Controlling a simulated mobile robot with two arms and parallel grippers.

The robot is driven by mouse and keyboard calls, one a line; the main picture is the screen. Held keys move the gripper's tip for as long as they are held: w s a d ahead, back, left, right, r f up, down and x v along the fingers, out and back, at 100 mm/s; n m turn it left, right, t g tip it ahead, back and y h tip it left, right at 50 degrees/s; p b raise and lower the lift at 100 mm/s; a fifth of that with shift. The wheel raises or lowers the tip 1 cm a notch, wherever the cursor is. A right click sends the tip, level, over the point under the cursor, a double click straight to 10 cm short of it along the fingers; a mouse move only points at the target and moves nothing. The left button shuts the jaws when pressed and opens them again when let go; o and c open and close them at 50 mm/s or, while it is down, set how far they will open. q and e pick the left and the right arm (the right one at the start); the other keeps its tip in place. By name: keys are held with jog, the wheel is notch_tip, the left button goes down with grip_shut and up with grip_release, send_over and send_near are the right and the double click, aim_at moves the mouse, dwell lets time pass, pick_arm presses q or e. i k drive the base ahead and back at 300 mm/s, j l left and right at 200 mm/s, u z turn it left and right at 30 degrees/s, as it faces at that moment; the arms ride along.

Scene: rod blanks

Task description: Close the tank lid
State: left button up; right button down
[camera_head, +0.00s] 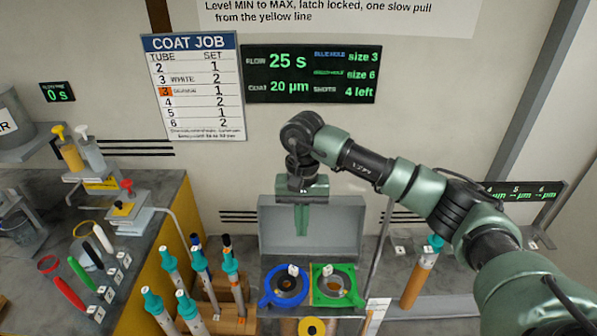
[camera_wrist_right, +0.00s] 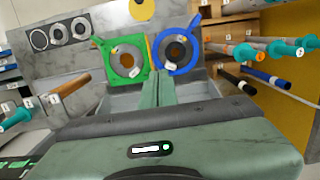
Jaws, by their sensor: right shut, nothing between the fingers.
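A grey raised panel (camera_head: 345,222), which looks like the open tank lid, stands upright behind a blue round holder (camera_head: 268,297) and a green square holder (camera_head: 319,299). My right gripper (camera_head: 302,232) points down in front of this panel, its fingers shut with nothing between them. In the right wrist view the shut green fingers (camera_wrist_right: 158,90) reach toward the green holder (camera_wrist_right: 107,76) and blue holder (camera_wrist_right: 159,67), with part of the grey panel (camera_wrist_right: 120,102) beside them. Whether the fingers touch the panel cannot be told. My left gripper is out of view.
Several rods with teal ends (camera_head: 152,300) stand left of the holders. A brown rod with a teal top (camera_head: 418,278) stands at the right. The left bench (camera_head: 150,190) carries coloured handles and clamps. A yellow disc (camera_head: 311,327) sits in front of the holders.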

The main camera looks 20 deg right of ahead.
aim_at(337, 226)
jog(key=i+l, duration=0.25)
jog(key=i, duration=0.15)
jog(key=i+l, duration=0.3)
jog(key=i, duration=0.1)
